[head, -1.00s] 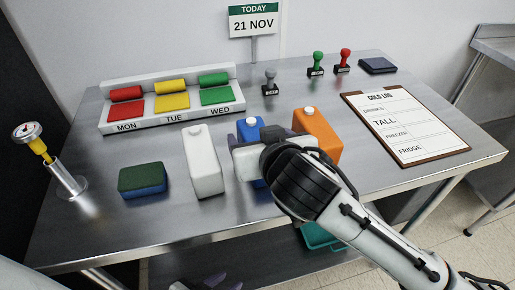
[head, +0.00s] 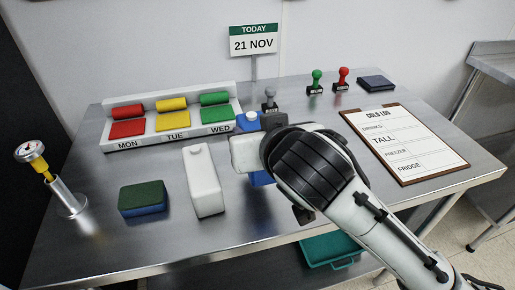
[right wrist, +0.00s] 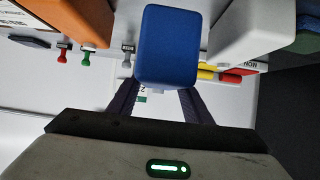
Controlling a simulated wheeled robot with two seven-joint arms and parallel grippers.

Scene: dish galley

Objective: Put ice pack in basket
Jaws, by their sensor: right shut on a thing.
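The blue ice pack (head: 248,122), a block with a blue cap, is held in my right gripper (head: 252,140) and looks raised off the table. In the head view the gripper's body covers most of it. In the right wrist view the blue pack (right wrist: 168,45) sits between the two dark fingers. A white pack (head: 204,183) stands upright to its left. An orange pack (right wrist: 65,20) shows in the right wrist view; my arm hides it in the head view. A teal basket (head: 328,252) is below the table's front edge, partly behind my arm. My left gripper is out of view.
A green-and-blue sponge (head: 142,198) and a thermometer in a holder (head: 68,200) are on the left. A coloured day rack (head: 175,137) stands behind. Stamps (head: 317,80) and a clipboard (head: 403,142) are on the right. The steel table's (head: 120,245) front left is clear.

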